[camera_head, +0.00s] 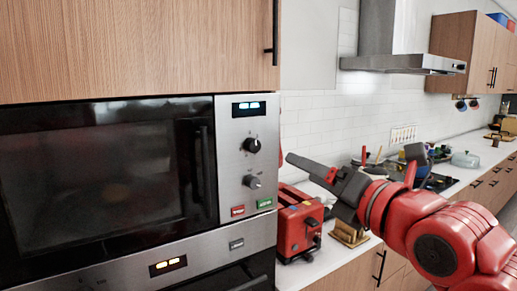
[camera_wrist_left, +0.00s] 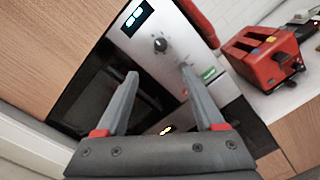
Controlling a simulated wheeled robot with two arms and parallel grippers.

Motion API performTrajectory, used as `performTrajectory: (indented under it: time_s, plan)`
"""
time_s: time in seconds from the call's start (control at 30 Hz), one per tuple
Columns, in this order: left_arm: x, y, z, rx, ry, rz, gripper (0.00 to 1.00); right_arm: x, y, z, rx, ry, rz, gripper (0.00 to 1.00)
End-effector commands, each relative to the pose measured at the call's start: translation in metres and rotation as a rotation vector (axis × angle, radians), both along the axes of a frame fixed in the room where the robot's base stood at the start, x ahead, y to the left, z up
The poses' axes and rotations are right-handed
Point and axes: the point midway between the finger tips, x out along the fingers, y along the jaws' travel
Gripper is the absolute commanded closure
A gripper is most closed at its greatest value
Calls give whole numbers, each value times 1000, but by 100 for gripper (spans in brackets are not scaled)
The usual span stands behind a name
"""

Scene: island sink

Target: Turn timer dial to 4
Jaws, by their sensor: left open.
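The oven's steel control panel (camera_head: 230,165) carries two round dials, an upper dial (camera_head: 252,145) and a lower dial (camera_head: 252,182). I cannot read which is the timer or what number either pointer is on. A lit display (camera_head: 248,108) sits above them. My left gripper (camera_head: 315,185) is open and empty to the right of the panel, apart from the dials. In the left wrist view its two fingers (camera_wrist_left: 158,95) are spread in front of the panel, with one dial (camera_wrist_left: 160,45) beyond them; the right finger hides part of the panel. My right gripper is not in view.
A red toaster (camera_head: 298,225) stands on the counter right of the oven, below my gripper. The black oven door handle (camera_head: 205,170) stands out left of the panel. A wooden cabinet (camera_head: 140,50) is above. A range hood (camera_head: 400,60) and a cluttered counter lie further back.

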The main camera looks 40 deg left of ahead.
Motion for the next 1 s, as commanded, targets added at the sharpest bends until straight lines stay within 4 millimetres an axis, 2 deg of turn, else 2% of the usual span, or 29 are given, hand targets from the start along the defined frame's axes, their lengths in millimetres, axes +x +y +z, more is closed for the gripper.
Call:
performTrajectory:
  time_s: [0.17,0.8,1.0]
  plan:
    - [4,18,0,-22,-10,10,30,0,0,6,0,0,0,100]
    - [58,132,2,-17,-7,9,30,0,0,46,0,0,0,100]
    - [69,152,0,-16,-8,7,30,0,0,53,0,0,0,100]
